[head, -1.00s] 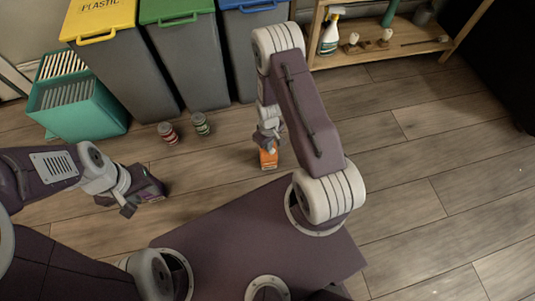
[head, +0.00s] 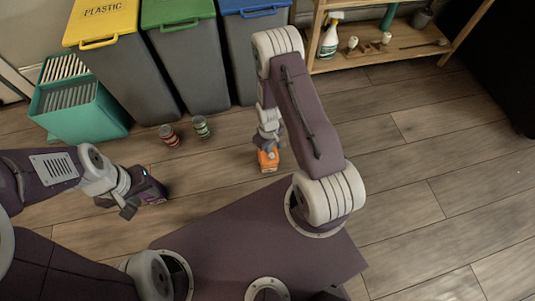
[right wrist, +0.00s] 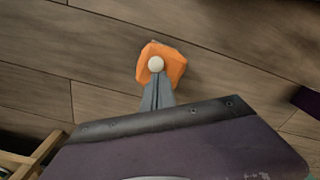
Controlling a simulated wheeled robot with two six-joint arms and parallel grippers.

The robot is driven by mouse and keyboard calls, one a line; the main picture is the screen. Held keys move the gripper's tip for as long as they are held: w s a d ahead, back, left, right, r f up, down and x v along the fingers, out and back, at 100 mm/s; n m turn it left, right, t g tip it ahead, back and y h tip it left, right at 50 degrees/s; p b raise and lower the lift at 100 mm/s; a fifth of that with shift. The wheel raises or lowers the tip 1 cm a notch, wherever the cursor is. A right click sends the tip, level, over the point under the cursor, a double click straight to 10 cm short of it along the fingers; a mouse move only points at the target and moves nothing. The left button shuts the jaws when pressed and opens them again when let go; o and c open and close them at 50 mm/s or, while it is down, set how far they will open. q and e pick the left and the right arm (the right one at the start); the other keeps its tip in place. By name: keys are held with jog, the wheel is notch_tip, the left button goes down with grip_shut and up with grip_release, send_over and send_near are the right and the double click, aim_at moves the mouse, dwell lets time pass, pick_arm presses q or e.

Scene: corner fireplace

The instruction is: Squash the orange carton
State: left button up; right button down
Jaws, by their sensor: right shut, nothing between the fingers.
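The orange carton (head: 268,163) is on the floor in front of me, right under my right gripper (head: 268,147). In the right wrist view the carton (right wrist: 174,66) has an uneven, crumpled outline and looks low. My right gripper (right wrist: 157,84) is shut and points down at it, with its fingertips at or on the carton's top. A pale round spot, a cap or similar, shows at the fingertips. The gripper hides part of the carton. My left gripper (head: 130,207) is at the left, away from the carton; its jaws are unclear.
Two small cans, red (head: 168,135) and green (head: 200,126), stand left of the carton. Bins (head: 185,70), a teal crate (head: 85,118) and a wooden shelf (head: 385,55) line the back. The floor at right is clear.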

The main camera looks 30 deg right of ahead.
notch_tip(320, 180, up, 8)
jog(key=p, duration=0.6)
jog(key=shift+f+p, duration=0.15)
jog(key=shift+p, duration=0.2)
jog(key=w+a+r+t+p, duration=0.1)
jog(key=w+r+p, duration=0.1)
jog(key=w+r, duration=0.35)
jog(key=w+r+t+p, duration=0.1)
jog(key=w+r+t, duration=0.1)
jog(key=r, duration=0.7)
notch_tip(320, 180, up, 11)
jog(key=a+t+p, duration=0.1)
jog(key=a+p, duration=0.1)
jog(key=s+a+r+m+p, duration=0.1)
jog(key=s+a+r, duration=0.1)
jog(key=s+r, duration=0.55)
jog(key=s+f+m+g, duration=0.2)
jog(key=s+f+g, duration=0.1)
jog(key=s, duration=0.6)
notch_tip(320, 180, up, 38)
jog(key=p, duration=3.8)
jog(key=shift+w+r, duration=0.2)
jog(key=shift+w, duration=0.1)
